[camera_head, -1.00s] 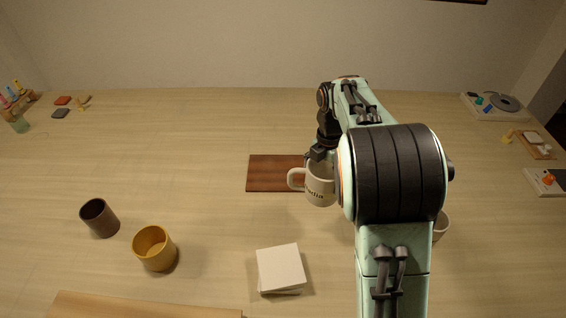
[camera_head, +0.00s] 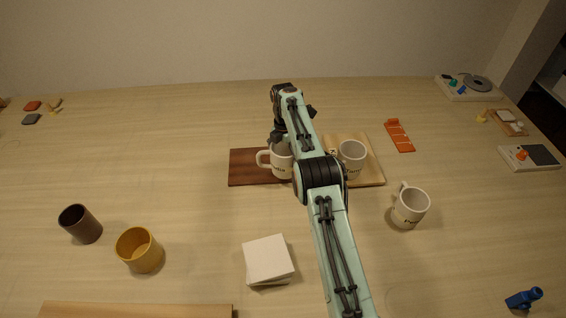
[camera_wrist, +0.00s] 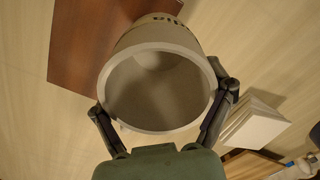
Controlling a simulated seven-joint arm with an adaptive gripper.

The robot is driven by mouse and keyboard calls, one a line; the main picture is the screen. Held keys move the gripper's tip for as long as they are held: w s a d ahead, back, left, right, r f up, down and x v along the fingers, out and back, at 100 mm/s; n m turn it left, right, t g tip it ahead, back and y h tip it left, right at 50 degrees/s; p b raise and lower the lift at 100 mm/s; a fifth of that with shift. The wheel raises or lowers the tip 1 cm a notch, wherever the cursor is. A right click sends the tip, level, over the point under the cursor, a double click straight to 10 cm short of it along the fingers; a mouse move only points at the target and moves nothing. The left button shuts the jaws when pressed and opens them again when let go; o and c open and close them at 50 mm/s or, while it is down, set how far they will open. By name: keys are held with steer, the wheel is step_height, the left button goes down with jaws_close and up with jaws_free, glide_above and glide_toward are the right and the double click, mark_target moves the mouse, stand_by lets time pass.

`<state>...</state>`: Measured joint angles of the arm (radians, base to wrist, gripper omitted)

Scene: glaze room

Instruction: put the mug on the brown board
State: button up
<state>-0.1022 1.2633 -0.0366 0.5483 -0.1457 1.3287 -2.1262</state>
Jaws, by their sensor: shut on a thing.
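A white mug with dark lettering (camera_head: 282,168) is held by my gripper (camera_head: 279,138), with its handle to the left. In the wrist view the mug (camera_wrist: 160,85) shows its open mouth, and my gripper (camera_wrist: 163,112) has a finger on either side of it. The brown board (camera_head: 246,168) lies flat on the table; in the head view the mug overlaps its right part. In the wrist view the board (camera_wrist: 82,45) extends left from behind the mug. I cannot tell whether the mug touches it. My arm hides the board's right end.
A light wooden tray (camera_head: 369,176) with a similar white mug (camera_head: 352,155) stands close right of the board. Another white mug (camera_head: 409,208) stands farther right. White tiles (camera_head: 268,260), a yellow cup (camera_head: 139,250) and a dark cup (camera_head: 81,224) are nearer. Table left of the board is clear.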

steer(key=shift+w+f, duration=0.2)
steer(key=shift+f, duration=1.6)
steer(key=shift+f, duration=0.15)
steer(key=o, duration=1.1)
